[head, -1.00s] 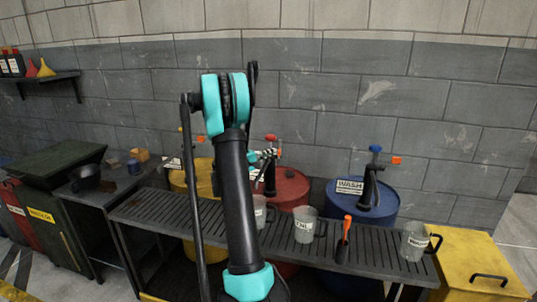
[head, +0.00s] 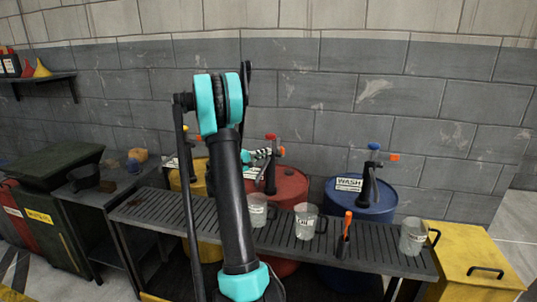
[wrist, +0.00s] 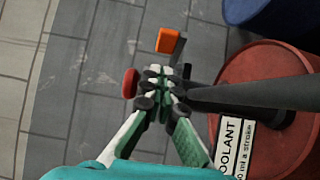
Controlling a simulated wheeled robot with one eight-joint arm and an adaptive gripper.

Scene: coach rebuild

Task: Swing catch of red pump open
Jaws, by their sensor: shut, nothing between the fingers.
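The red pump stands on the red drum (head: 289,186), its black body (head: 270,178) topped by a red knob (head: 270,137). Its orange catch (head: 281,151) sticks out to the right below the knob. In the wrist view the orange catch (wrist: 169,40) sits just beyond my fingertips, and the red knob (wrist: 130,83) lies just left of them. My gripper (wrist: 160,72) is shut and empty, close to the pump head; contact cannot be told. In the head view my gripper (head: 262,154) is partly hidden among the pump parts. Most of the drum's label is readable in the wrist view.
A slatted bench (head: 165,205) holds several grey jugs, such as one by the middle (head: 306,222), and an orange-handled tool (head: 347,226). A blue drum (head: 370,208) with a blue-knobbed pump stands right, a yellow drum (head: 183,180) left. The wall (head: 320,80) is behind.

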